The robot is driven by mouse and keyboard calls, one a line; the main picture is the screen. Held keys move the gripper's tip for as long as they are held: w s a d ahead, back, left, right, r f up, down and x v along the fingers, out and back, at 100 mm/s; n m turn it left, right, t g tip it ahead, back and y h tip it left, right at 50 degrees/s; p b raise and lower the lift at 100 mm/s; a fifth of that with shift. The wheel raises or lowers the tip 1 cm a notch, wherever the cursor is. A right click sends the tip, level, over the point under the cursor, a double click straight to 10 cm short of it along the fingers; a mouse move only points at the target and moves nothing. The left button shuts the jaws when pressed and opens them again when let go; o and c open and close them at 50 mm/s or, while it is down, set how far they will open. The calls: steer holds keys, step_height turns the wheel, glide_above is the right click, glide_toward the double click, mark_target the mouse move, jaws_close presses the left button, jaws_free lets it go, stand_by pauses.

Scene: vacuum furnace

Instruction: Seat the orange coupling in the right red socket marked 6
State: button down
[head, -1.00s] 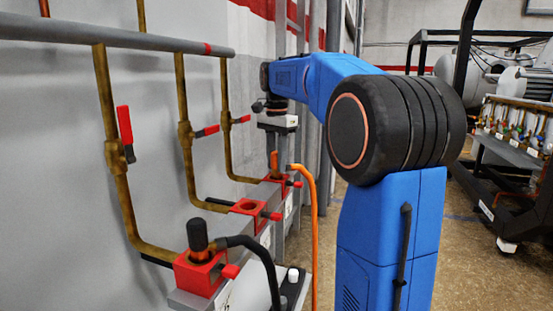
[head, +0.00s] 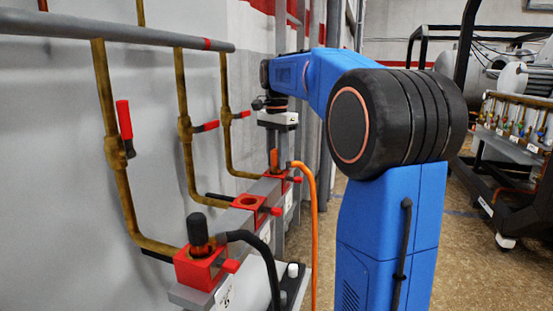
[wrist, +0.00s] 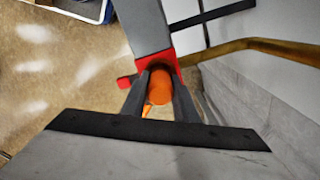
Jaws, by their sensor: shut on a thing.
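The orange coupling (head: 274,159) stands upright at the far red socket (head: 284,183), the right-hand one of the row, with an orange hose (head: 311,190) curving down from it. In the wrist view the coupling (wrist: 160,86) is between my two fingers, with the red socket (wrist: 144,72) directly around or below it. I cannot tell how deep it sits. My gripper (head: 275,147) is shut on the coupling from above. The number on the far socket's label is too small to read.
The middle red socket (head: 249,203) is empty. The nearest red socket (head: 198,268) holds a black coupling (head: 197,230) with a black hose. Brass pipes (head: 112,150) with red-handled valves run down the wall on the left.

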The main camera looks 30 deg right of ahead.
steer(key=shift+f, duration=0.15)
steer(key=c, duration=1.3)
jaws_free()
step_height(320, 180, up, 17)
steer(key=shift+r, duration=0.2)
